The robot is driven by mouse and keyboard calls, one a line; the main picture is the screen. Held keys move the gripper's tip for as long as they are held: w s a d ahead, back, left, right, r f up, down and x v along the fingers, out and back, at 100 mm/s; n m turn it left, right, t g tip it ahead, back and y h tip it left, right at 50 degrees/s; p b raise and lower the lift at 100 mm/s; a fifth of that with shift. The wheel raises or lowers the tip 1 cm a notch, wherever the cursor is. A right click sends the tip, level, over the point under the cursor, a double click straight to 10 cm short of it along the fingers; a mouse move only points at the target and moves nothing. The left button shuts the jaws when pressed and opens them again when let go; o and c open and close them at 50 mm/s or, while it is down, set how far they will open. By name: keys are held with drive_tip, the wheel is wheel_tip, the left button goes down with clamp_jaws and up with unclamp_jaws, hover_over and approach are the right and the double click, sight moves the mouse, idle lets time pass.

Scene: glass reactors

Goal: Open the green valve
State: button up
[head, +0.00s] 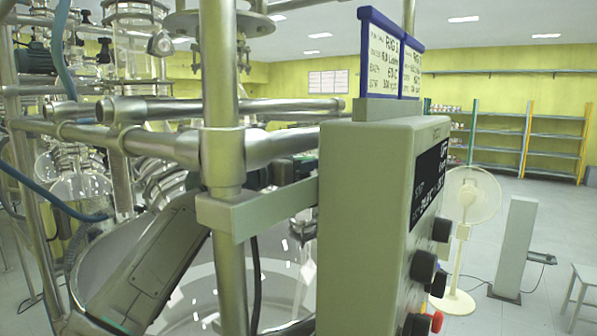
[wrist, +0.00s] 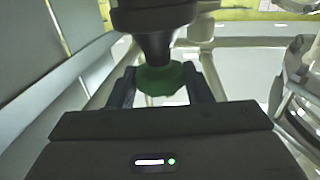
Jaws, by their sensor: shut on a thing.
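The green valve (wrist: 160,79) shows in the wrist view as a green knob under a dark round fitting (wrist: 155,30). My gripper (wrist: 160,92) has its two dark fingers on either side of the green knob and is shut on it. In the head view my arm (head: 150,265) reaches in behind the metal post at the lower left. The valve and my fingertips are hidden in the head view.
A grey control box (head: 365,220) with black knobs stands close at the right. A vertical metal post (head: 222,90) and horizontal pipes (head: 200,108) cross in front. Glass vessels (head: 80,195) stand at the left. Open floor, a fan (head: 468,205) and shelves (head: 530,140) lie beyond.

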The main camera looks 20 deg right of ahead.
drive_tip(key=shift+s+n+t+y+b, duration=0.15)
drive_tip(key=shift+n+t+y+b, duration=0.85)
drive_tip(key=shift+t, duration=0.5)
drive_tip(key=shift+r, duration=0.1)
drive_tip(key=o, duration=1)
drive_tip(key=shift+s+a+f, duration=0.2)
drive_tip(key=shift+s+a, duration=0.05)
drive_tip(key=shift+a, duration=0.15)
drive_tip(key=b+v, duration=0.3)
drive_tip(key=v, duration=0.9)
drive_tip(key=shift+s+a, duration=0.2)
drive_tip(key=shift+s, duration=0.15)
